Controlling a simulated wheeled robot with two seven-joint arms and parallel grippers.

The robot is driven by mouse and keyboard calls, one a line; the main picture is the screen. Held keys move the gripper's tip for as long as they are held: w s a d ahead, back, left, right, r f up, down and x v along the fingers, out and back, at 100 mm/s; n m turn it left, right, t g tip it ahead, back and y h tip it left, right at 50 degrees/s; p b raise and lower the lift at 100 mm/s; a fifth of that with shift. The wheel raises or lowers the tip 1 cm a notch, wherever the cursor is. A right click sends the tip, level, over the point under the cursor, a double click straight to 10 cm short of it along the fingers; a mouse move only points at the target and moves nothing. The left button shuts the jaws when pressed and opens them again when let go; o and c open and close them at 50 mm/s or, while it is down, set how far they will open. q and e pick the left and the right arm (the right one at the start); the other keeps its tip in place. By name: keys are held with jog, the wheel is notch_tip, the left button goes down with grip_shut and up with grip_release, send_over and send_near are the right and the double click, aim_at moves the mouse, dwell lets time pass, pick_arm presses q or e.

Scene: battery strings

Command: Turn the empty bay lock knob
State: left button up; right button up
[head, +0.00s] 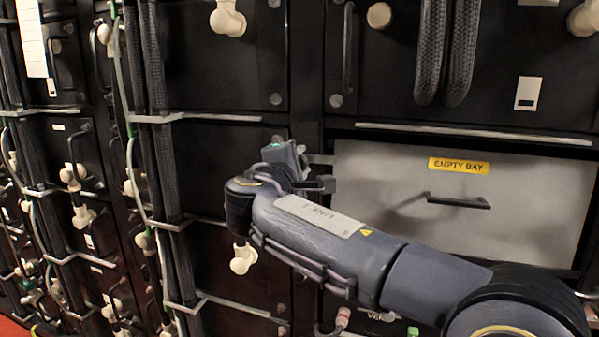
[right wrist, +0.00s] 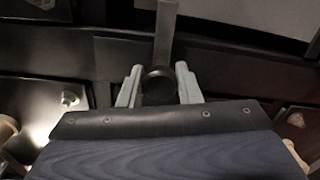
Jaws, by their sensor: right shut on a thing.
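The empty bay is a pale grey panel (head: 370,235) with a yellow "EMPTY BAY" label (head: 459,166) and a dark handle (head: 458,201). My right gripper (head: 326,172) is at the panel's upper left edge, partly hidden behind my own wrist in the head view. In the right wrist view its two pale fingers (right wrist: 159,88) are shut on a dark round knob (right wrist: 158,80), one finger on each side. A flat grey bar (right wrist: 165,35) runs up from the knob. The knob is hard to make out in the head view. My left gripper is not in view.
Dark battery cabinets with black cable bundles (head: 165,120) and pale cable rails stand to the left. Thick braided cables (head: 447,50) hang above the bay. A white knob-like fitting (head: 243,259) sticks out below my wrist. The panel's right part is clear.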

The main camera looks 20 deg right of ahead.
jog(key=shift+f, duration=0.1)
dwell(0.5)
jog(key=o, duration=1)
jog(key=shift+c, duration=0.2)
jog(key=v, duration=0.8)
jog(key=shift+w, duration=0.1)
